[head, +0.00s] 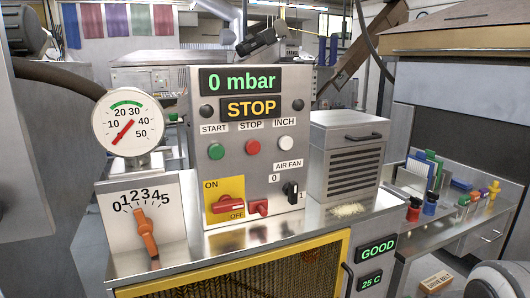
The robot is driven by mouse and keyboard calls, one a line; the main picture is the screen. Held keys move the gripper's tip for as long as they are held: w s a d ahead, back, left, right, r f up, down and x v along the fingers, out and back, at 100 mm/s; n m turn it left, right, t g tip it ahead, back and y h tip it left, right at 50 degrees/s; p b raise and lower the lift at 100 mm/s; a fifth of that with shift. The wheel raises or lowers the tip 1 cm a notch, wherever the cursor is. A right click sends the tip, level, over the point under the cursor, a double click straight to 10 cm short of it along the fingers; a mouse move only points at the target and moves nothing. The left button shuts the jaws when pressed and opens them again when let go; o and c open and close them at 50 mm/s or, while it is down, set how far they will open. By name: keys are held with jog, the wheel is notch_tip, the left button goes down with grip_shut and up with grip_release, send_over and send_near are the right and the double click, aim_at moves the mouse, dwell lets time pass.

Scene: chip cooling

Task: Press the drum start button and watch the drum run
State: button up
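The grey control panel (260,190) stands upright in the middle of the head view. Its green button (216,151) sits under the label START, at the left of a row. A red button (252,147) is under STOP and a white button (286,143) under INCH. The upper display (241,82) reads 0 mbar in green, and the lower display (251,108) reads STOP in yellow. No drum can be made out; a dark mesh (250,280) in a yellow frame is below the panel. My gripper is not in view, and nothing covers the buttons.
Left are a round gauge (128,122) and an orange lever (146,236). Right are a vented box (345,155) and a bench with small bottles (430,203).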

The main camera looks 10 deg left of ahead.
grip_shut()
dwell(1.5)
